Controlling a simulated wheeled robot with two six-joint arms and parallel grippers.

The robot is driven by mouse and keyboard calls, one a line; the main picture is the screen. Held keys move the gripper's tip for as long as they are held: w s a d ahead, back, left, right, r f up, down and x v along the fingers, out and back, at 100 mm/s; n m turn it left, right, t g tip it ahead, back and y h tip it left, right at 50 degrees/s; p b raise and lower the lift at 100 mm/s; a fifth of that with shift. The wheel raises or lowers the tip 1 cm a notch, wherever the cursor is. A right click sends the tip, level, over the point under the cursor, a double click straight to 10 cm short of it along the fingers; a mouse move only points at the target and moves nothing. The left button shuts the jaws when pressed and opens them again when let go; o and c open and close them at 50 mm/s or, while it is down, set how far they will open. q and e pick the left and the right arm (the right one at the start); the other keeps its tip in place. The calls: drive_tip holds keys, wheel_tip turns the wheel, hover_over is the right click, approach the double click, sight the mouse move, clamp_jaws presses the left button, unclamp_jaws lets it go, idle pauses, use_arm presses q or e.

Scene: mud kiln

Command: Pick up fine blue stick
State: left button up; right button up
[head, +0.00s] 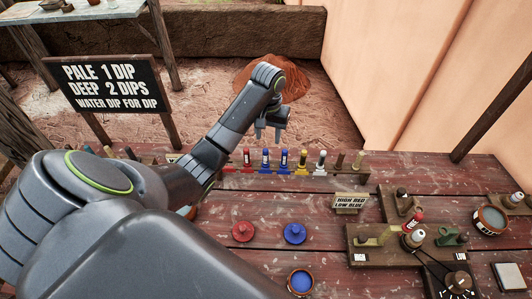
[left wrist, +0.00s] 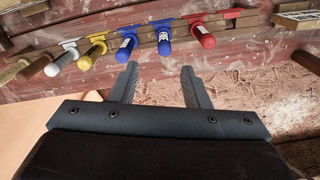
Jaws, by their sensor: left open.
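Two blue sticks stand side by side in a low wooden rack (head: 340,177) at the back of the table. One blue stick (head: 265,160) is next to the red stick (head: 247,158); the other blue stick (head: 284,161) is next to the yellow stick (head: 302,162). Their labels are too small to read, so I cannot tell which is fine. My left gripper (head: 271,131) is open and empty, above and apart from the rack. In the left wrist view its fingers (left wrist: 159,72) point toward the two blue sticks (left wrist: 127,47) (left wrist: 163,42). My right gripper is not visible.
A white stick (head: 320,162) and brown handles share the rack. A wooden stand with a dial (head: 457,282) is at right.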

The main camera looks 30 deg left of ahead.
sight(266, 158)
use_arm(q)
wheel_tip(266, 158, down, 6)
drive_tip(key=b, duration=0.5)
drive_tip(key=shift+f, duration=0.1)
drive_tip(key=shift+s+a+f, duration=0.1)
drive_tip(key=shift+s+f, duration=0.1)
drive_tip(key=shift+f, duration=1.05)
drive_tip(key=shift+s+a+f, duration=0.1)
drive_tip(key=shift+s+f, duration=0.05)
drive_tip(key=shift+f, duration=1.1)
drive_tip(key=c, duration=0.9)
